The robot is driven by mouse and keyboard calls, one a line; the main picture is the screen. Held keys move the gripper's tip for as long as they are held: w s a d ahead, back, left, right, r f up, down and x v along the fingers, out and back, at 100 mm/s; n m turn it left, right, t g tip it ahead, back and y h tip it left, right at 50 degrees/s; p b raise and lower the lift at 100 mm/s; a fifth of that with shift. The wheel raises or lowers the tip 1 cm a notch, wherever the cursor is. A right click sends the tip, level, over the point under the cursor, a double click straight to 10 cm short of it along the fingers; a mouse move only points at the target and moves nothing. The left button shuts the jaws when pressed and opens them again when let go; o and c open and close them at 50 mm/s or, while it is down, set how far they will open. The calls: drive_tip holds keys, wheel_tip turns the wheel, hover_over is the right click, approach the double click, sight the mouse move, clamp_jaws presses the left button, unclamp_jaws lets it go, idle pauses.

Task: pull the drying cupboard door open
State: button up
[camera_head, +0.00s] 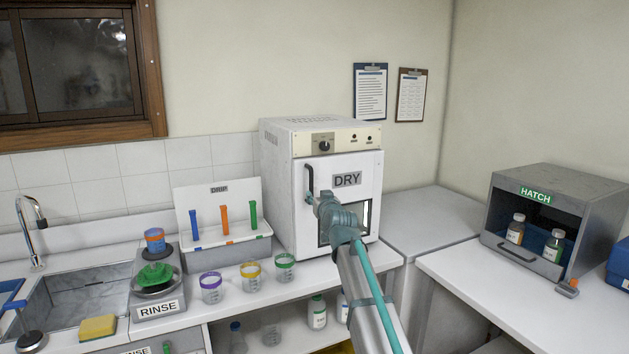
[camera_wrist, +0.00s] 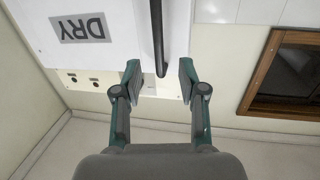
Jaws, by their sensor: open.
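The drying cupboard (camera_head: 285,150) is a white box on the bench with a dial panel on top and a door (camera_head: 364,172) labelled DRY. The door looks shut. A dark vertical handle (camera_head: 309,182) is on the door's left side. My gripper (camera_wrist: 159,72) is open in the wrist view, with the dark handle (camera_wrist: 157,30) between or just beyond its fingertips; I cannot tell whether a finger touches it. In the head view my arm covers part of the door's lower window, and the fingertips are hard to make out.
Several ring-topped beakers (camera_head: 250,277) stand on the bench in front of the cupboard's left. A drip rack (camera_head: 222,222) stands to its left, beside the rinse unit (camera_head: 156,276) and sink (camera_head: 80,290). An open hatch box (camera_head: 566,190) with two bottles is at right. The corner counter (camera_head: 430,220) is clear.

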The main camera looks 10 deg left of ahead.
sight(312, 184)
drive_tip(key=p+x, duration=0.1)
drive_tip(key=x, duration=0.2)
drive_tip(key=r+p+x, duration=0.1)
drive_tip(key=x, duration=0.2)
drive_tip(key=p+x, duration=0.1)
drive_tip(key=x, duration=0.3)
drive_tip(key=shift+w+r, duration=0.1)
drive_tip(key=shift+r, duration=0.05)
clamp_jaws()
